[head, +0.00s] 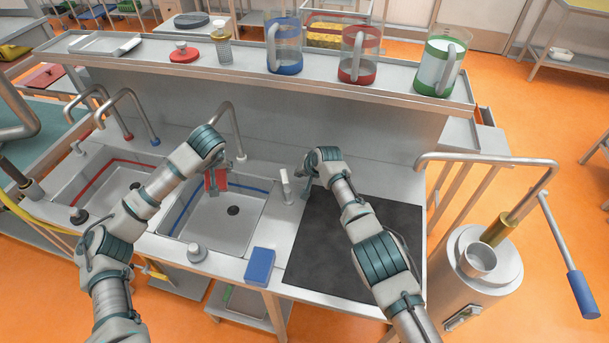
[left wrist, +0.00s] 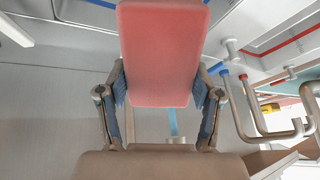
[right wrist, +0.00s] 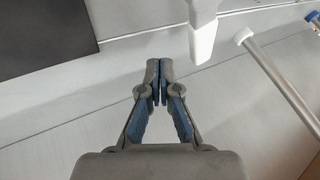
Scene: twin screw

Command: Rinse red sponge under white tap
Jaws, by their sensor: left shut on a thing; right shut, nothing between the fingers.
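The red sponge (head: 216,181) is held over the right-hand sink (head: 233,222), which has a blue line inside. My left gripper (head: 220,166) is shut on the sponge, which fills the middle of the left wrist view (left wrist: 164,50). A white lever (head: 286,186) stands right of the sink. My right gripper (right wrist: 158,82) is shut and empty, beside the lever (right wrist: 203,32) and apart from it.
A blue sponge (head: 260,266) lies on the counter's front edge. A black mat (head: 330,260) covers the counter under my right arm. A red-lined sink (head: 100,185) is at left. Jugs (head: 360,52) stand on the shelf behind. A metal urn (head: 490,262) is at right.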

